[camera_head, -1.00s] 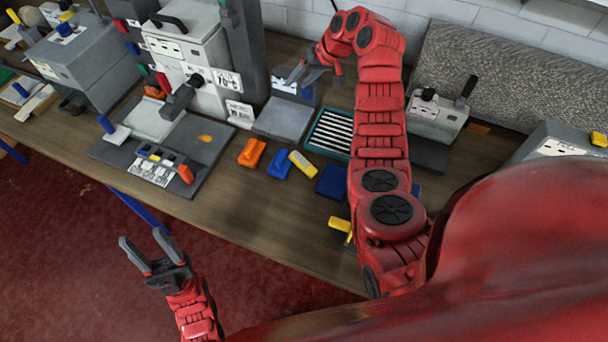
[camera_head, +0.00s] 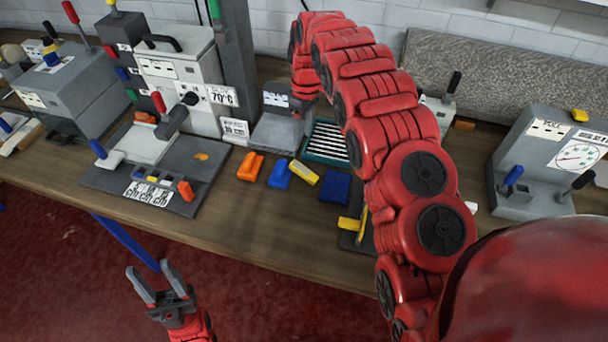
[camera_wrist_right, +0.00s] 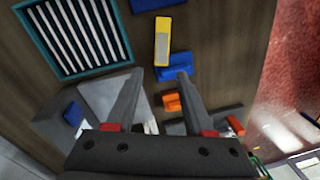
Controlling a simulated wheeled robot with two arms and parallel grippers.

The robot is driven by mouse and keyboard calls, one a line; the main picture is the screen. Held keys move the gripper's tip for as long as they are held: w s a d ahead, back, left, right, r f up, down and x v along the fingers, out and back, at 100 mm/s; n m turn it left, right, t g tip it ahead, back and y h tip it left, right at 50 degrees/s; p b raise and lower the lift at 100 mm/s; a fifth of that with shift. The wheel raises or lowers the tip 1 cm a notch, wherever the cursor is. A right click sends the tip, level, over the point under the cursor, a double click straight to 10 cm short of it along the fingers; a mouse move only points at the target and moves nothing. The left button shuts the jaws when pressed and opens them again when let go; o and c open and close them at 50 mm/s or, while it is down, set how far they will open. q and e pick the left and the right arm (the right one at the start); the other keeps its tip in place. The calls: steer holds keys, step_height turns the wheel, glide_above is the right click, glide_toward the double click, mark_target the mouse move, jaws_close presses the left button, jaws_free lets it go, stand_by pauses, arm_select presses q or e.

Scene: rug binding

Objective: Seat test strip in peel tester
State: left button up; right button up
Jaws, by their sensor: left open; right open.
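A grey machine with a round dial (camera_head: 530,150), seemingly the peel tester, stands at the right of the bench, with a blue-handled and a black-handled lever. A teal-rimmed tray (camera_head: 312,155) holds several pale strips; it also shows at the top left of the right wrist view (camera_wrist_right: 22,30). I cannot tell which is the test strip. My right gripper (camera_wrist_right: 160,72) is open and empty, pointing down over the bench beside the tray; in the head view my right arm mostly hides it. My left gripper (camera_head: 150,268) is open and empty over the red floor, in front of the bench.
Orange (camera_head: 250,166), blue (camera_head: 280,174) and yellow-grey (camera_head: 304,173) blocks lie left of a dark blue block (camera_head: 335,186). A grey press (camera_head: 185,75) marked 70°C and a grey fixture board (camera_head: 185,165) stand left. The bench's front strip is largely clear.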

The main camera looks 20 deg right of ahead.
steer(key=p, duration=0.4)
glide_above(301, 168)
steer(key=f, duration=0.5)
steer(key=w+f, duration=0.1)
steer(key=f, duration=0.2)
steer(key=shift+d, duration=0.15)
steer(key=shift+s+f, duration=0.1)
steer(key=shift+f, duration=0.35)
steer(key=shift+s+f+p, duration=0.15)
steer(key=shift+f+p, duration=0.2)
steer(key=shift+p, duration=0.05)
steer(key=f, duration=0.3)
steer(key=shift+s+f+p, duration=0.1)
steer(key=shift+s+p, duration=0.1)
steer(key=shift+p, duration=0.15)
steer(key=shift+s+a+f, duration=0.1)
steer(key=shift+a+f, duration=0.1)
steer(key=shift+f, duration=0.45)
steer(key=shift+r, duration=0.1)
jaws_close()
